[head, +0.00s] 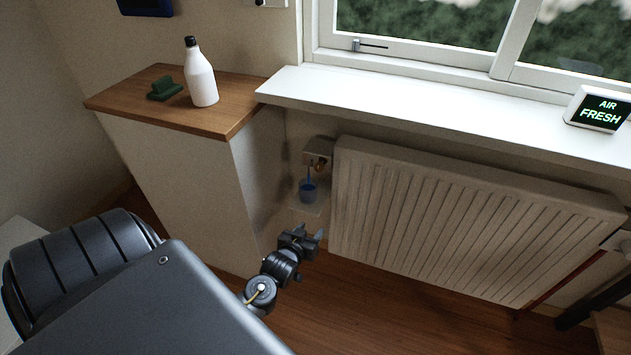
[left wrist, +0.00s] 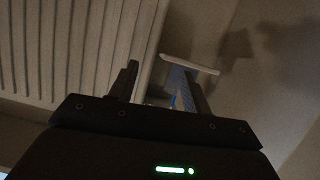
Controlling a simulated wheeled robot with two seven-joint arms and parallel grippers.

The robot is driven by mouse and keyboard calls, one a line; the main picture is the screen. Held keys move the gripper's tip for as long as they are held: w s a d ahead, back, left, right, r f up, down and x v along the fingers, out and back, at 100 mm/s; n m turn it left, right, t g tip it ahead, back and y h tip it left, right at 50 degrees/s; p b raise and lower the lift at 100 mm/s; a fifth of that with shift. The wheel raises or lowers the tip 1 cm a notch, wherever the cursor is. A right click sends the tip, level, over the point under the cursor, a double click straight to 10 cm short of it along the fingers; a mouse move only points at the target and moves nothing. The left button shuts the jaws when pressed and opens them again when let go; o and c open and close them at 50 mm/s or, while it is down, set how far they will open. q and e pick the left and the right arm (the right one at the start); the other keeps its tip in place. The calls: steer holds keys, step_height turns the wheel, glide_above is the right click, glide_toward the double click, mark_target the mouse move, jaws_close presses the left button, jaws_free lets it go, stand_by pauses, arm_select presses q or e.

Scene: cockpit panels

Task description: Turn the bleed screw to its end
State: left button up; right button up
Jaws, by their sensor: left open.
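The bleed screw shows as a small brass-coloured spot (head: 320,167) on a pale fitting (head: 317,151) at the radiator's upper left end. A blue cup (head: 307,192) stands below it on a small clear shelf, with a thin blue strip between fitting and cup. My left gripper (head: 317,236) is open and empty, lower than the cup and apart from the screw. In the left wrist view its two fingers (left wrist: 160,82) are spread, with the shelf (left wrist: 190,65) and the blue cup (left wrist: 179,82) partly behind one finger. The screw cannot be made out there. My right gripper is not in view.
The radiator (head: 455,215) fills the wall right of the cup. A cabinet (head: 180,185) with a white bottle (head: 201,80) and a green object (head: 163,89) stands left. The window sill (head: 420,110) juts out above, bearing a lit "AIR FRESH" sign (head: 598,110). Floor space below is open.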

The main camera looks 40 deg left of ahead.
mark_target(318, 168)
arm_select(q)
step_height(318, 168, up, 14)
steer(key=a+f+n+t+y+b, duration=0.1)
steer(key=a+n+t+y+b, duration=0.1)
steer(key=a+t+b, duration=0.15)
steer(key=x, duration=0.3)
steer(key=b+x, duration=0.1)
steer(key=x, duration=0.6)
steer(key=shift+w+d+r+b, duration=0.2)
steer(key=shift+w+d+b, duration=0.1)
steer(key=shift+w, duration=0.15)
steer(key=shift+w+a, duration=0.15)
steer(key=shift+w, duration=0.2)
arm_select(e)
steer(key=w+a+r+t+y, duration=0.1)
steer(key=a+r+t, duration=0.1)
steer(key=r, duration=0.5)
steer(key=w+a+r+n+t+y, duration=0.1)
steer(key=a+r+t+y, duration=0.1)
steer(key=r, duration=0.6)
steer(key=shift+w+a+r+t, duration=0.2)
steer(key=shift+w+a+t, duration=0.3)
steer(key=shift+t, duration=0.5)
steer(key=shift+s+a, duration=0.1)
arm_select(q)
steer(key=c, duration=1)
steer(key=shift+a, duration=0.1)
steer(key=shift+r, duration=0.1)
